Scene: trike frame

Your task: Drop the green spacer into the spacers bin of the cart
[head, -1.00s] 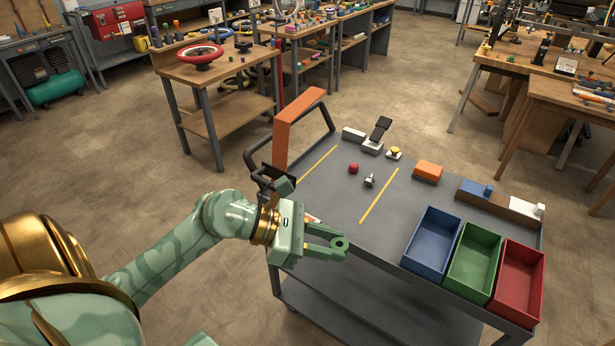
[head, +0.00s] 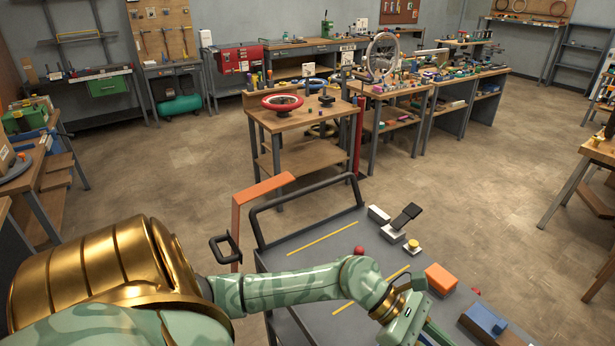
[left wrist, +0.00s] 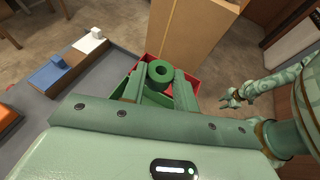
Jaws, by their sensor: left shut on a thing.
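The green spacer (left wrist: 160,73), a short ring with a dark hole, is between the two fingertips of my left gripper (left wrist: 158,82) in the left wrist view. The gripper is shut on it. Behind and below it in that view are the green bin (left wrist: 122,84) and the red bin (left wrist: 190,84), partly hidden by the fingers. I cannot tell the spacer's height above them. In the head view my left gripper (head: 428,334) is cut off by the bottom edge, and spacer and bins are out of frame. My right gripper (left wrist: 231,98) shows small in the left wrist view, its fingers apart.
The cart top (head: 300,262) carries a red ball (head: 359,250), an orange block (head: 440,277), a yellow-topped button (head: 412,246) and a blue block (head: 486,318). A tall tan box-like thing (left wrist: 195,30) stands beyond the bins.

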